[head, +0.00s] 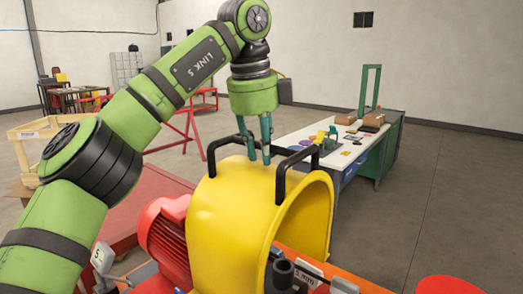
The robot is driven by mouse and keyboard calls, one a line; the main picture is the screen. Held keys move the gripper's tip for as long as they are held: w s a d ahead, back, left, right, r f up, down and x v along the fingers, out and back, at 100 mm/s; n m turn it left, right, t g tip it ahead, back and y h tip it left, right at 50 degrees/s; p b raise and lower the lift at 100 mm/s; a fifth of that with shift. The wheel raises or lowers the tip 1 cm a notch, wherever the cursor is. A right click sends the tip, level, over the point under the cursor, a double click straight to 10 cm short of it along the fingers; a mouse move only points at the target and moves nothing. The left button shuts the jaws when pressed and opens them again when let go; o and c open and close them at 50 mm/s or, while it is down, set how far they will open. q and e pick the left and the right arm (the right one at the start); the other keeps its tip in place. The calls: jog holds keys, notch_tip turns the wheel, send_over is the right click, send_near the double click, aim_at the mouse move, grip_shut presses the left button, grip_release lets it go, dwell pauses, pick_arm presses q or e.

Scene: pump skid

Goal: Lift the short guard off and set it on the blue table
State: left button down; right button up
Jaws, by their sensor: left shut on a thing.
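The yellow arched guard (232,215) with two black handles stands over the pump skid, beside the red motor (167,240). I see no other guard to compare its length with. My left gripper (259,158) points down at the guard's top, between the uprights of the left handle (226,140) and the right handle (298,158). Its fingers are shut on the guard, seemingly at the left handle; the exact contact is unclear. The guard's lower edge is partly hidden, so I cannot tell whether it rests or hangs. My right gripper is out of view.
A white-topped workbench (328,160) with blue and green sides stands behind on the right, with small items and boxes on it. A red table (130,212) is at the left behind my arm. The orange skid deck (340,275) carries dark parts. Open floor lies right.

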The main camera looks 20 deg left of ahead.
pick_arm(q)
jog(key=shift+r, duration=0.25)
notch_tip(320, 180, up, 9)
jog(key=p, duration=0.9)
jog(key=shift+f, duration=0.15)
